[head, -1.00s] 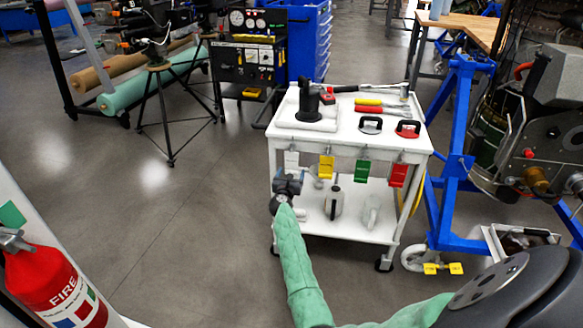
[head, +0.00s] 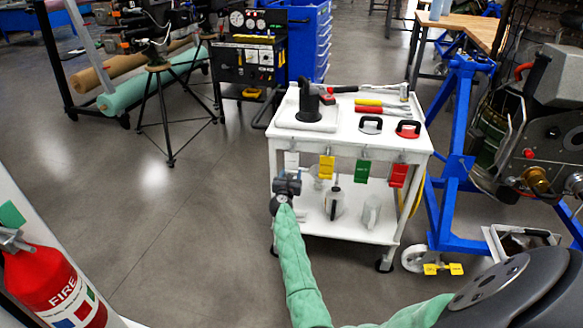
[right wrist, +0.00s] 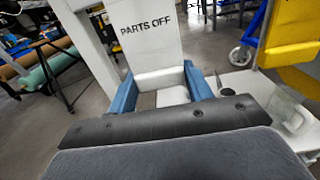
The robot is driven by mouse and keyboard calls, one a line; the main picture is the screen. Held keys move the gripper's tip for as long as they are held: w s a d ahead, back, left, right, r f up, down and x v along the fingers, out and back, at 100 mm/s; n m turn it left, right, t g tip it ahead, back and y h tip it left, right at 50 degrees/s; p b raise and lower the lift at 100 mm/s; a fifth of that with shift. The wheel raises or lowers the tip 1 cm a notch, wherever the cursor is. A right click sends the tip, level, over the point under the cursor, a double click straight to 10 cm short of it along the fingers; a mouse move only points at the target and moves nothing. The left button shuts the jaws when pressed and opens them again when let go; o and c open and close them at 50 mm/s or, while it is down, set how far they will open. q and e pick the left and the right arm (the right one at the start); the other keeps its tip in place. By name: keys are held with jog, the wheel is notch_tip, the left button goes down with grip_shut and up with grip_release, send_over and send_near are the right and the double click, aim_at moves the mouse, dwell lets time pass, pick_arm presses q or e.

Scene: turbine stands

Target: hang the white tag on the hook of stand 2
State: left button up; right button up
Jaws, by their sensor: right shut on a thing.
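The white tag (head: 291,160) hangs at the left end of the row of tags on the front of the white cart. In the right wrist view the tag (right wrist: 147,30) reads "PARTS OFF", upright. My right gripper (head: 289,175) is at the tag's lower end in front of the cart. Its blue fingers (right wrist: 158,88) are shut on the lower part of the tag. The tag's top and its hanging point are hidden or too small to tell. I cannot make out a hook or number for stand 2. My left gripper is not in view.
The cart (head: 340,150) also carries a yellow tag (head: 327,167), a green tag (head: 363,170) and a red tag (head: 398,175). A blue stand (head: 459,150) with machinery is at right. A fire extinguisher (head: 55,285) is at lower left. The floor left of the cart is clear.

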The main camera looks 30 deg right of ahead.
jog(key=shift+s+a, duration=0.5)
dwell(0.4)
jog(key=shift+p+v, duration=0.4)
jog(key=shift+v, duration=0.85)
